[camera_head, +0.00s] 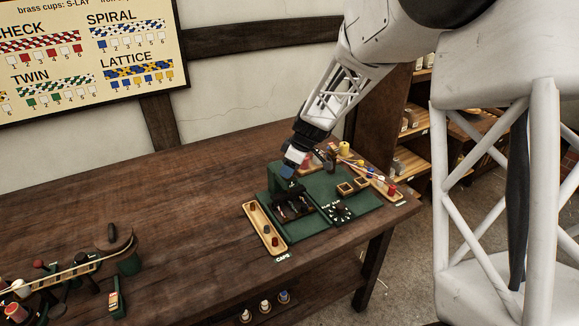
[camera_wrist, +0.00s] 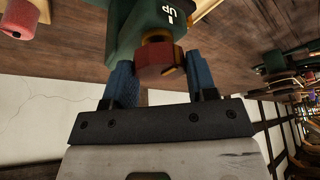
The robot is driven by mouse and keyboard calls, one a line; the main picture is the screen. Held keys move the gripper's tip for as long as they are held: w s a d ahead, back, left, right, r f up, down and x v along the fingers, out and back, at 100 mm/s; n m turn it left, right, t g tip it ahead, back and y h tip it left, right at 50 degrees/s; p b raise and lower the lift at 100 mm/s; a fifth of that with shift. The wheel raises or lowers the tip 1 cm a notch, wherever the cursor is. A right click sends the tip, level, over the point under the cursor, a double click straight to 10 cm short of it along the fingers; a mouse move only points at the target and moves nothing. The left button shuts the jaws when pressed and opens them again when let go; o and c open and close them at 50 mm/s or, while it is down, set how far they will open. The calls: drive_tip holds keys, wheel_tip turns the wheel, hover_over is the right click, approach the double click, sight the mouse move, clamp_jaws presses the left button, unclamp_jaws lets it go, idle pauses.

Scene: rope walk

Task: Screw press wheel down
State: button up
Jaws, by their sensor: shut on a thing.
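The green press (camera_head: 284,180) stands on the green mat at the right part of the bench; its body fills the top of the wrist view (camera_wrist: 135,25), with a white "UP" mark on it. The dark red wheel (camera_wrist: 163,62), with a brass-coloured part, sits at the press. My gripper (camera_head: 294,160) is at the top of the press in the head view. In the wrist view its two blue fingers (camera_wrist: 158,68) stand on either side of the wheel, shut on it. In the head view the wheel is hidden or too small to make out.
A wooden caps tray (camera_head: 252,212) lies left of the green mat (camera_head: 365,198). Small wooden boxes (camera_head: 346,188), a dark dial plate (camera_head: 338,212) and another tray (camera_head: 384,186) lie to the right. A rope fixture (camera_head: 125,250) stands far left. The bench middle is clear.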

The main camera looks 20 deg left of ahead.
drive_tip(key=shift+m, duration=0.4)
drive_tip(key=m+t, duration=0.1)
drive_tip(key=m, duration=0.2)
drive_tip(key=m+t, duration=0.1)
drive_tip(key=m, duration=0.2)
drive_tip(key=shift+s+t+h, duration=0.1)
drive_tip(key=shift+t+h, duration=0.2)
drive_tip(key=shift+t, duration=0.1)
drive_tip(key=shift+m+t+h, duration=0.4)
drive_tip(key=shift+m+h, duration=0.2)
drive_tip(key=shift+m, duration=1.4)
drive_tip(key=shift+a+m+t+h, duration=0.1)
drive_tip(key=shift+m+t+h, duration=0.2)
drive_tip(key=shift+m, duration=0.75)
drive_tip(key=shift+a+m+t+h, duration=0.1)
drive_tip(key=shift+m+h, duration=0.3)
drive_tip(key=shift+m, duration=0.65)
drive_tip(key=m+h, duration=0.1)
drive_tip(key=m, duration=0.3)
drive_tip(key=shift+h, duration=0.3)
drive_tip(key=m+h, duration=0.1)
drive_tip(key=m, duration=0.2)
drive_tip(key=shift+m, duration=0.4)
drive_tip(key=m+g+h, duration=0.1)
drive_tip(key=m+h, duration=0.1)
drive_tip(key=m, duration=0.2)
drive_tip(key=shift+a, duration=0.1)
drive_tip(key=shift+m+g+h, duration=0.3)
drive_tip(key=shift+m+g, duration=0.2)
drive_tip(key=shift+m, duration=1)
